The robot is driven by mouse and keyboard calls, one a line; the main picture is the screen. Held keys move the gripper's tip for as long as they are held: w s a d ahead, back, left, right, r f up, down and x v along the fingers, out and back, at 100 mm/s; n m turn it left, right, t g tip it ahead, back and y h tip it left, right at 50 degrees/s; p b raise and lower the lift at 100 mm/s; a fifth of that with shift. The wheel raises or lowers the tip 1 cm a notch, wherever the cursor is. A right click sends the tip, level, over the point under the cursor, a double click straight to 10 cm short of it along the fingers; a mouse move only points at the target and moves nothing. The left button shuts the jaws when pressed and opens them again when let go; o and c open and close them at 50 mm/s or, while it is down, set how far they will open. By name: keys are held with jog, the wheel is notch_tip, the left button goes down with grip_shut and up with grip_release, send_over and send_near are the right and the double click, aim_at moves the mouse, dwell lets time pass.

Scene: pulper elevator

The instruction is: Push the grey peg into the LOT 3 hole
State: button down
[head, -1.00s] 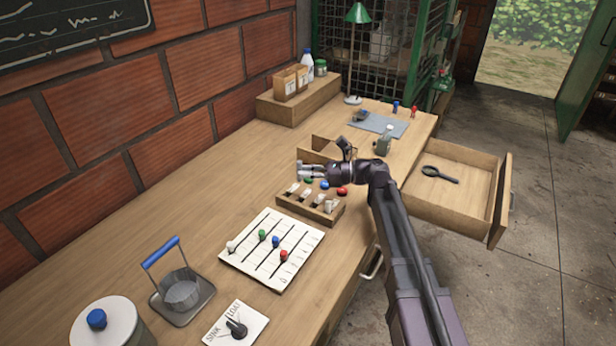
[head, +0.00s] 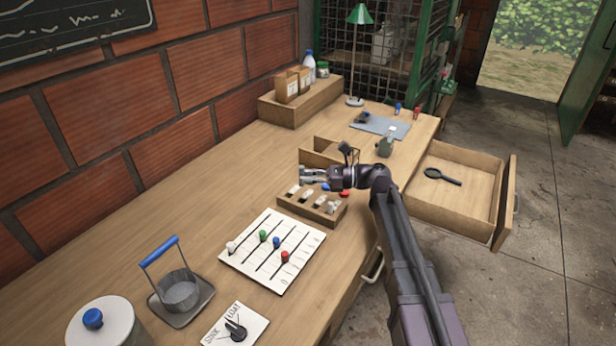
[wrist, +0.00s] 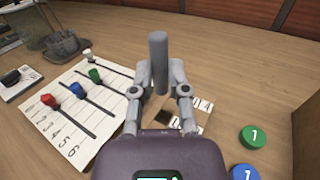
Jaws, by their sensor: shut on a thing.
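The grey peg (wrist: 158,62) is a plain cylinder held between the two fingers of my gripper (wrist: 159,98), which is shut on it. In the wrist view it stands up in the picture, in front of the wooden lot rack (head: 290,208). My gripper (head: 308,174) is above the rack's far side in the head view, where I cannot make out the peg. The rack carries several white tags and also shows in the wrist view (wrist: 203,121), partly hidden by the peg and fingers. A "4" shows on one tag; the LOT 3 hole cannot be told apart.
A white slider board (head: 258,250) with coloured knobs lies beside the rack. A wooden divider (head: 318,157) stands behind my gripper. An open drawer (head: 425,205) juts out at right.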

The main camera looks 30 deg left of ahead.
aim_at(308, 206)
jog(key=shift+f+b, duration=2.25)
jog(key=shift+f, duration=0.15)
jog(key=shift+s+d+f+b, duration=0.4)
jog(key=shift+s+f+b, duration=0.1)
jog(key=shift+s+b, duration=0.35)
jog(key=shift+d+f, duration=0.1)
jog(key=c, duration=0.5)
grip_release()
jog(key=shift+s, duration=0.1)
jog(key=shift+c, duration=0.2)
jog(key=shift+y, duration=0.4)
jog(key=v, duration=0.3)
jog(key=w+r+v, duration=0.1)
jog(key=v, duration=0.3)
jog(key=w+v, duration=0.1)
jog(key=v, duration=0.3)
jog(key=shift+w+a+r, duration=0.1)
jog(key=shift+a+r, duration=0.15)
jog(key=shift+w+d+r, duration=0.15)
jog(key=shift+d+r, duration=0.05)
jog(key=shift+d, duration=0.15)
